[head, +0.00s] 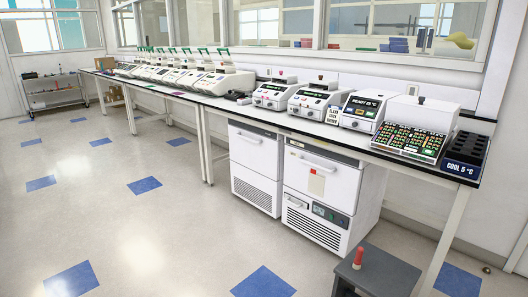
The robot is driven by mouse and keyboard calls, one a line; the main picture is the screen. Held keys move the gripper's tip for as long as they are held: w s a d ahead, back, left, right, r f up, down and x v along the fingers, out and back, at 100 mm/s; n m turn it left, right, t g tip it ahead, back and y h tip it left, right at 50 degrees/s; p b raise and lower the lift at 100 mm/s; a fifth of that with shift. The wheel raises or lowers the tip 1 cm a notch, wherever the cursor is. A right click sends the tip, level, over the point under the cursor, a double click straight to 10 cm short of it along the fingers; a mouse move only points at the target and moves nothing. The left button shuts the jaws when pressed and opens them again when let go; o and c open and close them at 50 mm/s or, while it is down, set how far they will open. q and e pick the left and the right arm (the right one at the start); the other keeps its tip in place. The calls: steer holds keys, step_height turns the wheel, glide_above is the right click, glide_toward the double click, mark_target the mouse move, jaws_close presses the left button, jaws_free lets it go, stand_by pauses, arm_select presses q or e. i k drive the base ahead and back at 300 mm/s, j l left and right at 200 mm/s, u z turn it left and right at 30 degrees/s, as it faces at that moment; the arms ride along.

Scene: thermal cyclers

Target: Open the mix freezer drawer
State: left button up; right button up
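Two white freezer-like units stand side by side under the long bench in the head view. The left unit (256,150) has a drawer front with a bar handle and a vented lower panel. The right unit (308,177) has a similar handle (318,163), a small tan and red label, and a control panel (331,214) over a vent. Both drawer fronts look shut. I cannot read which one is the mix freezer. Neither of my grippers is in view.
The bench (350,153) carries a row of thermal cyclers, a tube rack (411,141) and a dark "COOL 5 °C" block (464,154). A grey stool (378,273) with a red-topped object stands at front right. The floor before the units is clear.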

mark_target(334, 184)
steer(key=i, duration=1.25)
steer(key=i+j+z, duration=0.15)
steer(key=i, duration=1.15)
